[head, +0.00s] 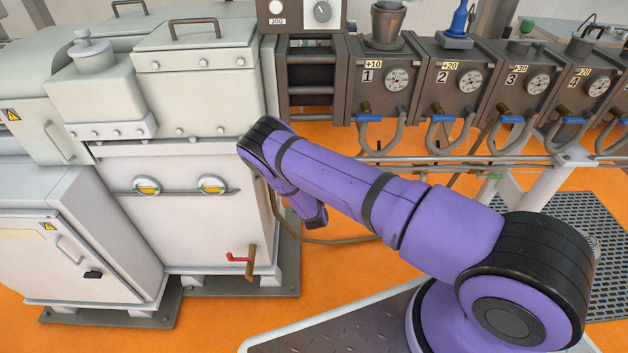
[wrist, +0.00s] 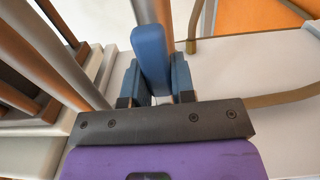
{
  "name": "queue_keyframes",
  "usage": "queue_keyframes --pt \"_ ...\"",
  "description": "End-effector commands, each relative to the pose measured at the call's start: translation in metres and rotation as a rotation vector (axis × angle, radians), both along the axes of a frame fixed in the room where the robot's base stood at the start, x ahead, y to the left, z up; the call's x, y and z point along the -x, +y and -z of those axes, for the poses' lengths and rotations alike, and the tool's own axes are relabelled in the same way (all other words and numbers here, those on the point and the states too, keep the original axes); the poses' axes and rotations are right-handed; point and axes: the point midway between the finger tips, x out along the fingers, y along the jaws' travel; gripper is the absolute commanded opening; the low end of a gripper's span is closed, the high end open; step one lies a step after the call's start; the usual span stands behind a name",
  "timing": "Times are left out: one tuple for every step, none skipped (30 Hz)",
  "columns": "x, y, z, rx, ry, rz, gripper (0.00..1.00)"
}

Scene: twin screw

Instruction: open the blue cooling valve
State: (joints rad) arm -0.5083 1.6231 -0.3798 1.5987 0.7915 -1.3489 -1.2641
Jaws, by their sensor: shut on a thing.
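In the wrist view my gripper (wrist: 156,88) is shut on a blue handle (wrist: 150,48). The handle stands up between the two blue-grey fingers, with its rounded end sticking out beyond them. I take it for the blue cooling valve's lever; its stem and pipe are hidden. In the head view my gripper and the held handle are hidden behind my purple arm. Other blue valve levers, such as the one below barrel zone 1 (head: 370,118) and the one below zone 2 (head: 444,118), lie about level under the gauges.
Pale cabinets (head: 190,205) stand at the left, with a red-handled tap (head: 240,260) low on one. Hoses and horizontal pipes run below the dark barrel blocks (head: 386,85). In the wrist view grey pipes (wrist: 62,55) pass close on the left. Orange floor (head: 350,270) is open in the middle.

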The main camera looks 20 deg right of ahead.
Motion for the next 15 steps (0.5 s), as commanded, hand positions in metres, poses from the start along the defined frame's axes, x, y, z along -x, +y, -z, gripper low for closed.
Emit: queue_keyframes --pt "0.0007 0.0000 0.0004 0.004 0.003 -0.001 0.00" --pt "0.0007 0.0000 0.0004 0.004 0.003 -0.001 0.00" --pt "0.0007 0.0000 0.0003 0.004 0.003 -0.001 0.00" --pt "0.0008 0.0001 0.0003 0.004 0.003 -0.001 0.00" --pt "0.0007 0.0000 0.0003 0.003 0.002 -0.001 0.00" --pt "0.0007 0.0000 0.0003 0.005 0.002 -0.001 0.26" --pt "0.0007 0.0000 0.0003 0.004 0.001 -0.001 0.33" --pt "0.0007 0.0001 0.0003 0.004 0.001 -0.001 0.40" --pt "0.0006 0.0001 0.0002 0.004 0.001 -0.001 0.49" --pt "0.0006 0.0001 0.0002 0.003 0.001 -0.001 0.49" --pt "0.0005 0.0001 0.0002 0.003 0.001 -0.001 0.49" --pt "0.0004 0.0000 0.0001 0.003 0.001 -0.001 0.49" --pt "0.0004 0.0001 0.0001 0.002 0.001 -0.001 0.49" --pt "0.0004 0.0000 0.0001 0.002 0.001 -0.001 0.49" --pt "0.0003 0.0000 0.0001 0.002 0.001 -0.001 0.49"
